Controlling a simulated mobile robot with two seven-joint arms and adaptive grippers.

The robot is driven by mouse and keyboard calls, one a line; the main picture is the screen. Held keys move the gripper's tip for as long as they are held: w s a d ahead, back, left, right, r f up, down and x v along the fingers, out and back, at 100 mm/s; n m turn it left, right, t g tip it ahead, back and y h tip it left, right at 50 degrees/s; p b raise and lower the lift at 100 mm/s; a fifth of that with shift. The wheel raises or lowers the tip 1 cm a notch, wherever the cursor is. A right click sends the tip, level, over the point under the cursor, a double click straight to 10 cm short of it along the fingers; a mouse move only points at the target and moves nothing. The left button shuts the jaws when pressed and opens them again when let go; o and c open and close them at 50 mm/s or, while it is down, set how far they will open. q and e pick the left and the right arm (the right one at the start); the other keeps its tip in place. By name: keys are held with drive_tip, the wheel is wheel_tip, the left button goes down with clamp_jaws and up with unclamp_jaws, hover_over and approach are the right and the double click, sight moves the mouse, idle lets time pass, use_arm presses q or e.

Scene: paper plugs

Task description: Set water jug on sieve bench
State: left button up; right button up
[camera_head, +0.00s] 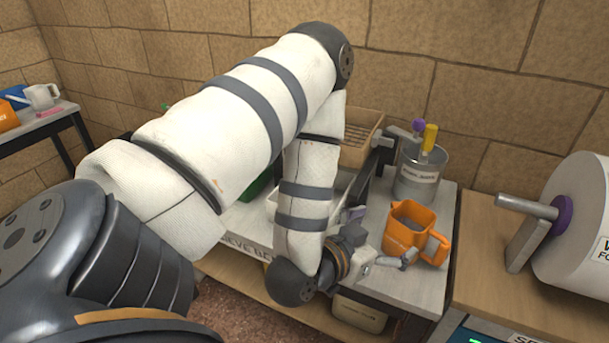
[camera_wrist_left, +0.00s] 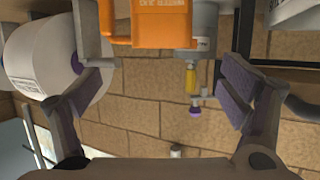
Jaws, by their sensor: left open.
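My left gripper (camera_head: 384,240) is just left of and in front of the jug, with one finger close to the jug's front. In the left wrist view the gripper (camera_wrist_left: 160,60) is open, its fingers wide apart, and the orange jug (camera_wrist_left: 158,22) shows at the top edge between them. I cannot tell whether a finger touches it. My right gripper is not in view.
A metal can (camera_head: 418,173) with yellow- and purple-tipped tools stands behind the jug. A wooden-framed sieve (camera_head: 361,135) is further back, partly behind my arm. A large white roll (camera_head: 580,215) stands on the wooden bench at right. A side table (camera_head: 40,122) is far left.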

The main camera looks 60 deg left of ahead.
use_arm(q)
drive_tip(key=s+d+f+m+g+h, duration=0.15)
drive_tip(key=s+d+f+g, duration=0.25)
drive_tip(key=s+f+g, duration=0.55)
drive_tip(key=s+d+f+g+h, duration=0.1)
drive_tip(key=s+d+f+g, duration=0.1)
drive_tip(key=s+f, duration=0.45)
drive_tip(key=s+d+f+g, duration=0.1)
drive_tip(key=s+f+g, duration=0.15)
drive_tip(key=s, duration=0.65)
drive_tip(key=s+g, duration=0.4)
drive_tip(key=s, duration=0.7)
drive_tip(key=shift+w+d+r+t+p, duration=0.15)
drive_tip(key=shift+w+r+t+p, duration=0.25)
drive_tip(key=shift+w+r+p, duration=0.3)
drive_tip(key=shift+w+d+r+t+p, duration=0.1)
drive_tip(key=shift+w+r+t+p, duration=0.4)
drive_tip(key=shift+w, duration=0.3)
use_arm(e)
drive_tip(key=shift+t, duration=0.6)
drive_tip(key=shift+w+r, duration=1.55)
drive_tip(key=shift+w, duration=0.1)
